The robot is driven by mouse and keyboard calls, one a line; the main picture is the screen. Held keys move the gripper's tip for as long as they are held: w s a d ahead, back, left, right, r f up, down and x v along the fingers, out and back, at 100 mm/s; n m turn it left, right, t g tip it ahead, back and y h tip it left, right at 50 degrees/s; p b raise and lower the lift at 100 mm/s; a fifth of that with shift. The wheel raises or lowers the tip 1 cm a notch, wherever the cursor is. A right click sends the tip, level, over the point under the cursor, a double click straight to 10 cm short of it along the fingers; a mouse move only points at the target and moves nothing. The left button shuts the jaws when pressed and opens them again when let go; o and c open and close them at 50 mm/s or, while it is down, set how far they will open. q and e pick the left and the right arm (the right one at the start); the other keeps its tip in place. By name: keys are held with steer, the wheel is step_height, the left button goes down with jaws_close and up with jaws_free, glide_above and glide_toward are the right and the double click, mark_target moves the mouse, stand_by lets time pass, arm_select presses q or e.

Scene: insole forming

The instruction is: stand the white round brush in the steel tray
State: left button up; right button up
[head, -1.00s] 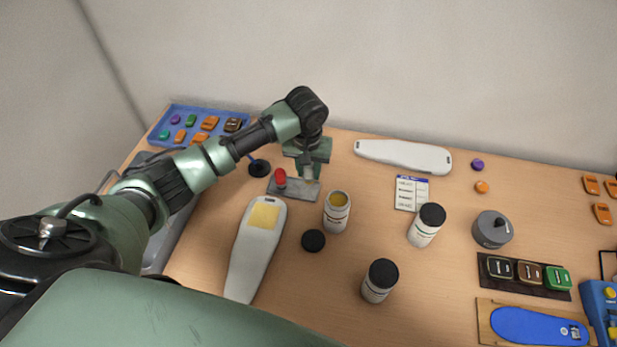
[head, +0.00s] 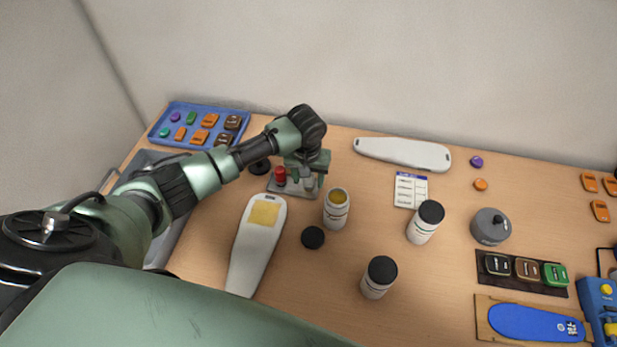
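The steel tray (head: 276,187) is a small grey plate towards the back left of the table. A red round piece (head: 280,176) stands upright on its left part. My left gripper (head: 306,181) points down over the tray's right part. A small pale piece (head: 306,174), seemingly the white round brush, shows between or just in front of its fingers, low at the tray. It looks upright, but the gripper hides most of it. I cannot tell whether the fingers grip it or stand apart from it. My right gripper is out of view.
Close by are an open jar (head: 336,211), a black lid (head: 312,238), a black disc (head: 259,166) and a white insole form (head: 250,260) with a yellow patch. A blue tray (head: 160,131) of coloured pieces lies at the back left. Black-capped jars (head: 378,279) stand to the right.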

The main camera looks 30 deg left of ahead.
arm_select(q)
steer(key=r, duration=0.3)
steer(key=r+b, duration=0.1)
steer(key=r, duration=0.3)
steer(key=s+r, duration=0.1)
steer(key=r, duration=0.3)
steer(key=shift+d+b, duration=0.2)
steer(key=shift+b, duration=0.2)
steer(key=shift+s+r, duration=0.2)
steer(key=shift+r, duration=0.45)
